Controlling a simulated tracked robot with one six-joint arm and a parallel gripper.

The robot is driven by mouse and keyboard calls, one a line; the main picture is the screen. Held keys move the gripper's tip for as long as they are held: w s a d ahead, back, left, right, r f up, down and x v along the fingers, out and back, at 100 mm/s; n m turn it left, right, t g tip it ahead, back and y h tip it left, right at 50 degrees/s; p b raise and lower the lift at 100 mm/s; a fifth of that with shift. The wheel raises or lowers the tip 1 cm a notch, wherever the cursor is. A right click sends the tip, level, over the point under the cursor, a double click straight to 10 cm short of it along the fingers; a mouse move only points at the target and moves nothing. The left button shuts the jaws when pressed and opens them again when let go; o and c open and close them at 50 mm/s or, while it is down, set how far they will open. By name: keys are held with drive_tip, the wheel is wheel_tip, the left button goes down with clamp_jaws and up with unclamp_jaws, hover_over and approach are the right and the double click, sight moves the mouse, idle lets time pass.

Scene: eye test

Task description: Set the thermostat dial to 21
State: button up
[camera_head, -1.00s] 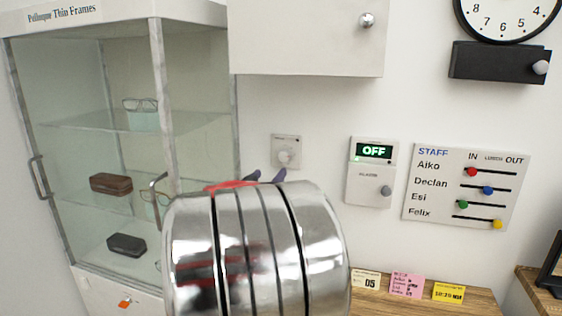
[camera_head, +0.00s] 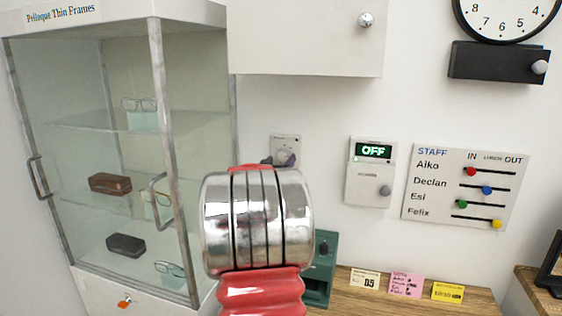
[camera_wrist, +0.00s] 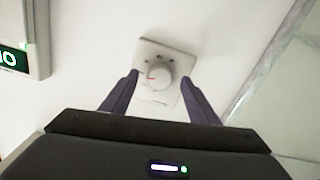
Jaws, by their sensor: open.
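The thermostat is a small white wall plate (camera_head: 286,140) with a round white dial. In the wrist view its dial (camera_wrist: 159,75) has a red mark at its left side; the plate's markings are too small to read. My gripper (camera_wrist: 160,82) is open, with one dark purple finger on each side of the dial. I cannot tell whether the fingers touch it. In the head view my gripper (camera_head: 279,160) overlaps the lower part of the thermostat and hides most of the dial.
A white panel with a green OFF display (camera_head: 373,172) is to the right, then a staff board (camera_head: 465,190). A glass cabinet (camera_head: 155,90) stands left. A white wall cupboard (camera_head: 305,40) hangs above. A teal box (camera_head: 322,262) and cards are on the wooden desk (camera_head: 385,300).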

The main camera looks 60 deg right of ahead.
drive_tip(key=shift+w+d, duration=0.2)
drive_tip(key=shift+d, duration=0.55)
drive_tip(key=c, duration=1)
drive_tip(key=shift+c, duration=0.2)
drive_tip(key=shift+m, duration=0.4)
drive_tip(key=m, duration=0.3)
drive_tip(key=shift+w+m, duration=0.1)
drive_tip(key=shift+m, duration=1.9)
